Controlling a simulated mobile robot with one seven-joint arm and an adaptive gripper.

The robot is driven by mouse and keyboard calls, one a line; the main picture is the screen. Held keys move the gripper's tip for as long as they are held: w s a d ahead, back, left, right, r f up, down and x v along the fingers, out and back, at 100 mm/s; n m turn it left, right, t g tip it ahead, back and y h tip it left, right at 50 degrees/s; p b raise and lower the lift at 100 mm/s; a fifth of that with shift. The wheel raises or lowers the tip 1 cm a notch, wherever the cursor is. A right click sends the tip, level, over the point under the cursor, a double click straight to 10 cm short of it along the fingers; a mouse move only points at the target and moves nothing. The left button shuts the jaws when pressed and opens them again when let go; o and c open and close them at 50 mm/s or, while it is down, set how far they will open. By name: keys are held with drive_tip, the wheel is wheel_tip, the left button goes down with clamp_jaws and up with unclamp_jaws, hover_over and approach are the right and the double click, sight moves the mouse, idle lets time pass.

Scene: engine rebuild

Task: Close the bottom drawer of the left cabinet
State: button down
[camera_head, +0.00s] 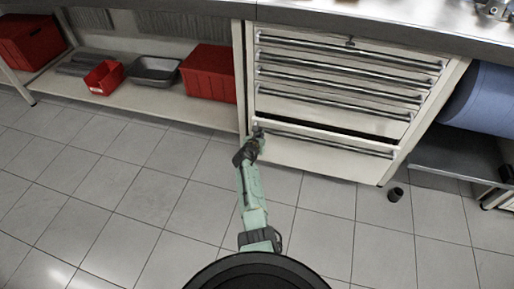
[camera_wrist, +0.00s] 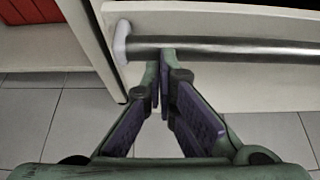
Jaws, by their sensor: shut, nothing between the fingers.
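The left cabinet (camera_head: 345,70) is a cream drawer unit under a counter, with several metal-handled drawers. Its bottom drawer (camera_head: 320,160) is pulled out a little, and a dark gap shows above its front. My gripper (camera_head: 258,130) is at the left end of that drawer's handle. In the wrist view, my gripper (camera_wrist: 160,58) is shut and empty. Its fingertips overlap the lower edge of the bar handle (camera_wrist: 230,48) near the left mount; I cannot tell whether they touch it. The drawer front (camera_wrist: 240,85) shows behind and below the bar.
Red bins (camera_head: 208,73) and a grey tray (camera_head: 154,70) sit on the low shelf at left. A small dark cylinder (camera_head: 395,194) is on the floor right of the drawer. A blue roll (camera_head: 483,100) is at right.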

sight(263, 128)
drive_tip(key=w+b, duration=0.1)
drive_tip(key=w, duration=0.1)
drive_tip(key=w+d+b, duration=0.1)
drive_tip(key=w, duration=0.1)
drive_tip(key=shift+w+d, duration=0.15)
drive_tip(key=shift+w, duration=0.05)
drive_tip(key=shift+w+d, duration=0.1)
drive_tip(key=shift+w, duration=0.25)
drive_tip(key=shift+r, duration=0.15)
